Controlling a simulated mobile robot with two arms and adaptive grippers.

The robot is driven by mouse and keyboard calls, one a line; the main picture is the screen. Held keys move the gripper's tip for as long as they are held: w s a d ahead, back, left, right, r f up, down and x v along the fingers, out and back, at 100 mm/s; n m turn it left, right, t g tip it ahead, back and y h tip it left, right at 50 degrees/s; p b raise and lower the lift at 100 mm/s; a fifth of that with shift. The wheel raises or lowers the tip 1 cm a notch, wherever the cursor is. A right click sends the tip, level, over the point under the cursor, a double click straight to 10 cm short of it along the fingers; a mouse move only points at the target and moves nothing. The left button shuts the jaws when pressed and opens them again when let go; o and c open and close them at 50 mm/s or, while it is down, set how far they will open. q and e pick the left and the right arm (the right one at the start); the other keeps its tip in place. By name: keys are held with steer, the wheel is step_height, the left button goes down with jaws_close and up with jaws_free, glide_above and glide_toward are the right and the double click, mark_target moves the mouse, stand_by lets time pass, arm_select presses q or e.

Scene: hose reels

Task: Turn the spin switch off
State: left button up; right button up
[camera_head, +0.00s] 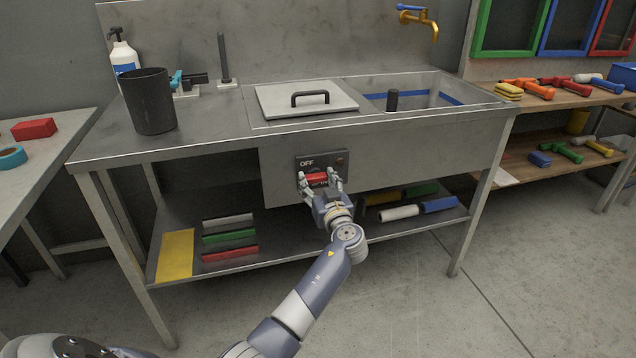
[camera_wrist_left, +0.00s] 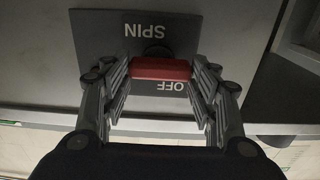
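The spin switch is a red bar handle (camera_head: 316,178) on a dark panel (camera_head: 318,160) on the front of the steel sink unit. In the head view OFF is printed above it. In the left wrist view the bar (camera_wrist_left: 162,69) lies level between the upside-down words SPIN and OFF. My left gripper (camera_head: 319,182) is at the panel with its fingers spread, one at each end of the bar. It also shows in the left wrist view (camera_wrist_left: 163,75). I cannot tell whether the fingertips touch the bar. My right gripper is not in view.
A small dark reddish lamp (camera_head: 340,161) sits on the panel's right. A lid with a handle (camera_head: 306,101) covers part of the sink above. A black bin (camera_head: 149,101) stands on the counter's left. Coloured blocks lie on the shelf below. The floor in front is clear.

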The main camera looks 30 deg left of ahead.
arm_select(q)
steer(key=shift+m, duration=0.4)
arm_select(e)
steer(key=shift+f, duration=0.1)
arm_select(q)
steer(key=shift+m, duration=0.5)
steer(key=m, duration=0.2)
steer(key=shift+m+b, duration=0.3)
steer(key=m, duration=0.2)
steer(key=shift+w+d+m, duration=0.1)
steer(key=shift+m, duration=0.3)
steer(key=m+p, duration=0.1)
steer(key=m, duration=0.1)
steer(key=shift+m, duration=0.3)
steer(key=m+p, duration=0.1)
steer(key=m, duration=0.2)
steer(key=m+p, duration=0.2)
steer(key=m, duration=0.2)
steer(key=shift+w+d, duration=0.15)
steer(key=shift+f+m, duration=0.15)
steer(key=shift+m, duration=0.65)
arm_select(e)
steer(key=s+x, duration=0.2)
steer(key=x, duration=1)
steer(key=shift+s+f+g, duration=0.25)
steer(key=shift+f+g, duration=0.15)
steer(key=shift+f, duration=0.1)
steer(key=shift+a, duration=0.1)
